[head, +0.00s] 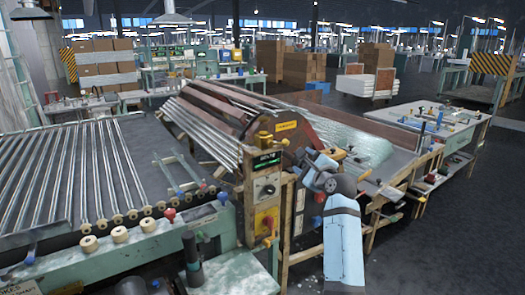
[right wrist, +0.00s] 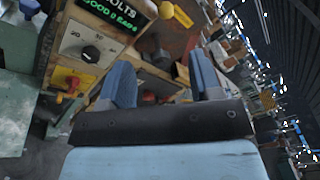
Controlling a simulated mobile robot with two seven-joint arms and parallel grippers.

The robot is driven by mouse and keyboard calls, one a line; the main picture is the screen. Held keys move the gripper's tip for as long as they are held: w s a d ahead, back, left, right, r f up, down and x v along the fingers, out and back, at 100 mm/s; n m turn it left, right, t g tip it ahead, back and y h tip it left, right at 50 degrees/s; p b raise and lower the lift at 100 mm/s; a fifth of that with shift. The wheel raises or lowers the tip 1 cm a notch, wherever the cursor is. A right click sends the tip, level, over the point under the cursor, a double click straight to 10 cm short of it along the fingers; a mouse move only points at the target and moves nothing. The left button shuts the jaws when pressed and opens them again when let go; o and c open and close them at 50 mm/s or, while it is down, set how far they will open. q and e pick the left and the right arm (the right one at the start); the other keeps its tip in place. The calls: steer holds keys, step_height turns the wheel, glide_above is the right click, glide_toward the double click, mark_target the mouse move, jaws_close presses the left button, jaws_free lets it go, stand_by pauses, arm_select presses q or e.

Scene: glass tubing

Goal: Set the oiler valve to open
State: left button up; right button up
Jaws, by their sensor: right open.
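I cannot single out the oiler valve with certainty. A small yellow fitting (head: 263,137) stands on top of the wooden control post (head: 250,205), beside the dark red drum end (head: 296,140). A yellow piece (right wrist: 180,12) also shows at the top of the right wrist view, by the green-lettered display (right wrist: 122,10). My right gripper (head: 309,160) is in front of the drum end, to the right of the post. In the right wrist view its two blue fingers (right wrist: 163,82) are apart, with no object held between them. My left gripper is out of view.
The post carries a dial (head: 265,188) and a yellow switch box (head: 267,221) with a red handle. A rack of glass tubes (head: 70,175) lies left. A workbench (head: 440,125) stands right. Dark floor is clear at the lower right.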

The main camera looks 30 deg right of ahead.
mark_target(286, 144)
steer(key=shift+m, duration=0.3)
steer(key=w, duration=0.4)
steer(key=w+d, duration=0.1)
steer(key=w, duration=0.9)
steer(key=shift+d+r, duration=0.25)
steer(key=shift+d, duration=0.1)
steer(key=shift+c, duration=0.2)
